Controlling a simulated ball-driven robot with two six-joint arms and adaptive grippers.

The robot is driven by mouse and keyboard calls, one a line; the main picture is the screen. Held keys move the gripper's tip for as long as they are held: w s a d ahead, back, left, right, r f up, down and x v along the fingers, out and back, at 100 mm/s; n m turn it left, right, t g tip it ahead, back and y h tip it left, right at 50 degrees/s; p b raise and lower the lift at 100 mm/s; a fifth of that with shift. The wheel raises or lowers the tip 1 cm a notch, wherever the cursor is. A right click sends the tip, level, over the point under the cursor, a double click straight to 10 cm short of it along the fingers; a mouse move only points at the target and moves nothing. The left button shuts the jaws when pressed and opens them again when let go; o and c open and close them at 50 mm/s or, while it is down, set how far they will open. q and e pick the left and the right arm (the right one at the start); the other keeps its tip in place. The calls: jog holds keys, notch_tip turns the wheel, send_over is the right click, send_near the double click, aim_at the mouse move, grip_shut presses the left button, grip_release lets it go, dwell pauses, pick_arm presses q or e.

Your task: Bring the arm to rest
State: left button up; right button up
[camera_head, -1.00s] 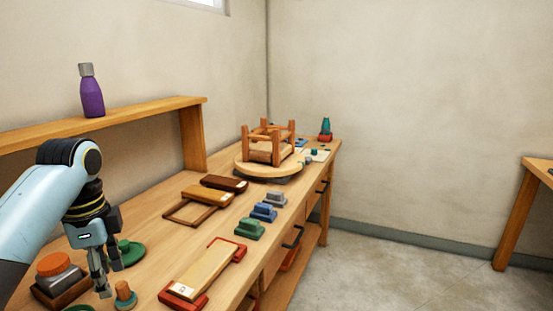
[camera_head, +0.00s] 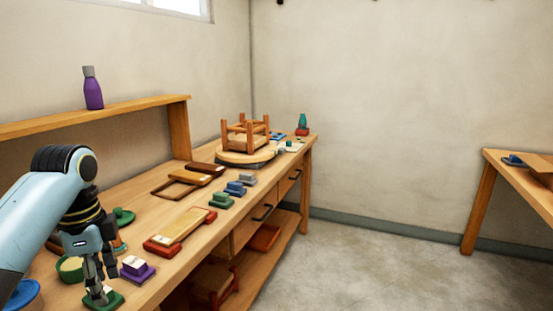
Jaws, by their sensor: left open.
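My left gripper (camera_head: 104,270) points down over the near part of the wooden workbench (camera_head: 190,240). Its fingers are open and nothing shows between them. The fingertips are just above or in front of a green base with a small pale piece (camera_head: 104,298); I cannot tell whether they touch. My light-blue left arm comes in from the left edge. A purple block with a white top (camera_head: 136,268) sits close to the right of the fingers. My right gripper is not in view.
A small wooden stool frame (camera_head: 246,133) stands on a round turntable at the bench's far end. A board in red holders (camera_head: 180,228) and several coloured blocks lie along the bench. A purple bottle (camera_head: 92,90) stands on the shelf (camera_head: 110,108). Another table (camera_head: 520,180) is at right; floor between is clear.

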pick_arm(q)
jog(key=s+f+n+b, duration=0.4)
jog(key=s+f, duration=1.1)
jog(key=f, duration=0.4)
jog(key=s+f+n+b, duration=0.4)
jog(key=s+f, duration=1.1)
jog(key=f, duration=0.4)
jog(key=s+f+n+b, duration=0.4)
jog(key=s+f+b, duration=0.2)
jog(key=s+f, duration=0.9)
notch_tip(320, 180, down, 4)
jog(key=shift+s+a+f+n+t+y, duration=0.2)
jog(key=shift+f+n+t+y, duration=0.1)
jog(key=shift+n+t, duration=0.1)
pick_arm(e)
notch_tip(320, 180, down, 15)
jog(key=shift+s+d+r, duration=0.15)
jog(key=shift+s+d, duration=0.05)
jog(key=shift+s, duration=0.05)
